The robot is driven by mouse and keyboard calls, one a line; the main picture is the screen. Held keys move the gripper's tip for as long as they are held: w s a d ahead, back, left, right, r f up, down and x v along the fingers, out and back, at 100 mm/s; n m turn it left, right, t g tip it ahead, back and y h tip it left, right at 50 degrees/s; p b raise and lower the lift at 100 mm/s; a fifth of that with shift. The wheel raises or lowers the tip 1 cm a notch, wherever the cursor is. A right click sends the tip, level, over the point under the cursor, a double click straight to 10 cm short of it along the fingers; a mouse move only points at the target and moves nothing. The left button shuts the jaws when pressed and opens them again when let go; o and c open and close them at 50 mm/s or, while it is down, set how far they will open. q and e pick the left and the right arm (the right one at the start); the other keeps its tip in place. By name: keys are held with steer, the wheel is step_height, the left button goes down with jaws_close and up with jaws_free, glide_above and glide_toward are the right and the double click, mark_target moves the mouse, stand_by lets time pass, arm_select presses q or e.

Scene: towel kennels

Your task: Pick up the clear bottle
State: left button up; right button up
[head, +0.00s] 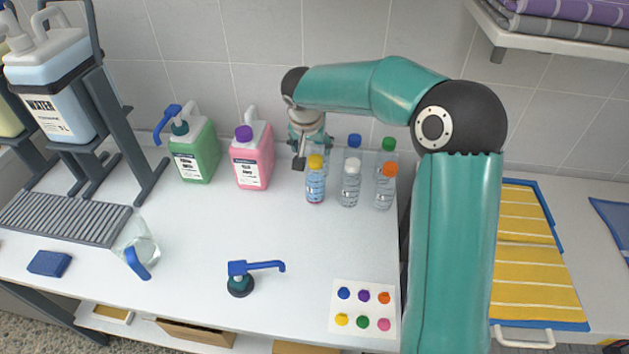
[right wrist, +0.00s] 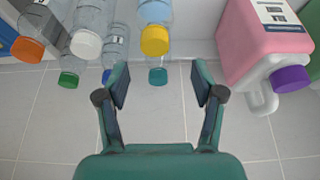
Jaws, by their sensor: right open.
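Several clear bottles stand upright in two rows at the back of the counter. In the head view the front row has a yellow-capped bottle (head: 316,187), a white-capped bottle (head: 349,187) and an orange-capped bottle (head: 385,190). Behind them are a blue-capped bottle (head: 353,146) and a green-capped bottle (head: 388,150), partly hidden. The right wrist view also shows a teal-capped bottle (right wrist: 157,62) behind the yellow-capped one, mostly hidden in the head view by my right gripper (head: 300,160). That gripper is open and empty, just left of the yellow-capped bottle. My left gripper is not in view.
A pink jug (head: 252,155) stands close to the left of my right gripper, with a green pump jug (head: 193,152) beyond it. The middle of the counter is clear.

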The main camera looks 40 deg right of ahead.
mark_target(315, 158)
steer(key=shift+x, duration=0.95)
steer(key=x, duration=0.1)
steer(key=p+x, duration=0.1)
steer(key=x, duration=0.2)
steer(key=shift+s+d+f+p, duration=0.15)
steer(key=shift+s+p, duration=0.15)
steer(key=shift+p, duration=0.1)
steer(key=shift+w+d+f, duration=0.15)
steer(key=shift+f, duration=0.35)
steer(key=c, duration=1.2)
steer(key=shift+r, duration=0.2)
